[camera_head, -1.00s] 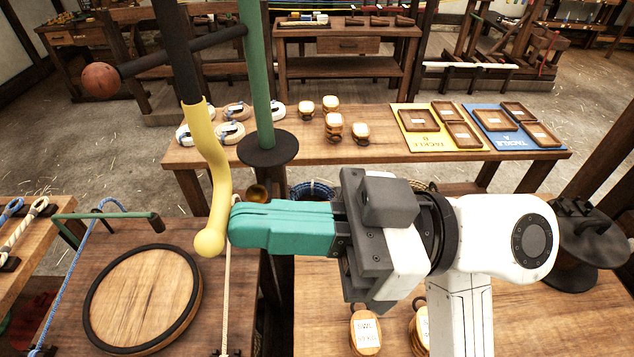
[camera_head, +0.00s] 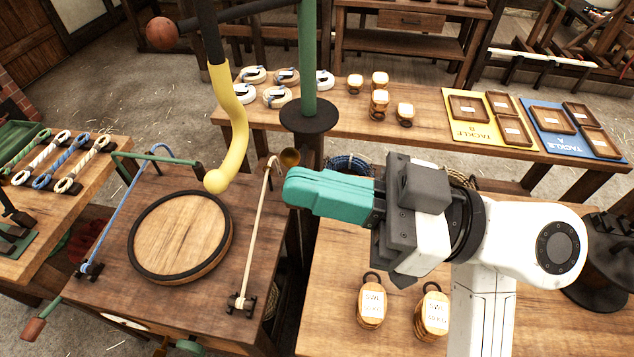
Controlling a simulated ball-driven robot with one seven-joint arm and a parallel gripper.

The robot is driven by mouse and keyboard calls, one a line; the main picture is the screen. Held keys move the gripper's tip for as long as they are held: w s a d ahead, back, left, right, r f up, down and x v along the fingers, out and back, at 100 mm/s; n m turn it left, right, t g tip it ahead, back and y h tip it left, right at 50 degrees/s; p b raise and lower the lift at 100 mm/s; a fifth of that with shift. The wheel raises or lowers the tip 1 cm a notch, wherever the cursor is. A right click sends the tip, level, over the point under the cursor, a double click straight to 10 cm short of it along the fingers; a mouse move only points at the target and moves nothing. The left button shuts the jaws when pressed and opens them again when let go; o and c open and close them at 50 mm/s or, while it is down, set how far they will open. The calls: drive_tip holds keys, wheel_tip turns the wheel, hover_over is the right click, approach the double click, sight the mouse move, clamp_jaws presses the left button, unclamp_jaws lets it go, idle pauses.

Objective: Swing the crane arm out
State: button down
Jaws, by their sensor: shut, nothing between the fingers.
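The crane arm is a dark bar with a yellow curved handle (camera_head: 233,125) that ends in a round knob. It hangs in front of the green post (camera_head: 308,65), above the left workbench. A dark arm with a brown ball (camera_head: 162,33) reaches left from near the post's top. My gripper (camera_head: 290,187) has teal fingers, shut and empty, pointing left. Its tips are to the right of the knob, with a clear gap in the picture. The crane's upper end is out of frame.
A round wooden turntable (camera_head: 181,236) sits on the left bench, with a blue rope and a pale rope (camera_head: 262,235) beside it. Wooden blocks (camera_head: 371,302) stand on the near right bench. Tackle trays (camera_head: 497,118) and more blocks lie on the bench behind.

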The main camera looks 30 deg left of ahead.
drive_tip(key=w+d+r+m+t+h+b, duration=0.1)
drive_tip(key=w+d+m+t+h, duration=0.1)
drive_tip(key=w+d+m+t, duration=0.85)
drive_tip(key=w+d+r+m+t+h+b, duration=0.1)
drive_tip(key=w+d+m+t+b, duration=0.15)
drive_tip(key=d+m+t, duration=0.9)
drive_tip(key=w+d+f+m+t+h, duration=0.45)
drive_tip(key=d+f+t+h, duration=0.55)
drive_tip(key=h, duration=0.6)
drive_tip(key=s+d+f+g+h, duration=0.1)
drive_tip(key=s+d+f+g, duration=0.2)
drive_tip(key=f+g, duration=0.35)
drive_tip(key=s+d+f+g+h, duration=0.1)
drive_tip(key=s+d+f+g, duration=0.25)
drive_tip(key=f, duration=0.65)
drive_tip(key=s+d+f+g+h, duration=0.25)
drive_tip(key=f+g, duration=0.25)
drive_tip(key=f, duration=0.3)
drive_tip(key=s+a+f+n+g+y, duration=0.2)
drive_tip(key=s+f+g, duration=0.3)
drive_tip(key=s, duration=0.5)
drive_tip(key=s+a+f+n+g+y, duration=0.1)
drive_tip(key=s+f+g, duration=0.4)
drive_tip(key=s, duration=0.5)
drive_tip(key=shift+s+a+f+n+y+p, duration=0.35)
drive_tip(key=shift+s+f+n+y+p, duration=0.1)
drive_tip(key=shift+f+n, duration=0.25)
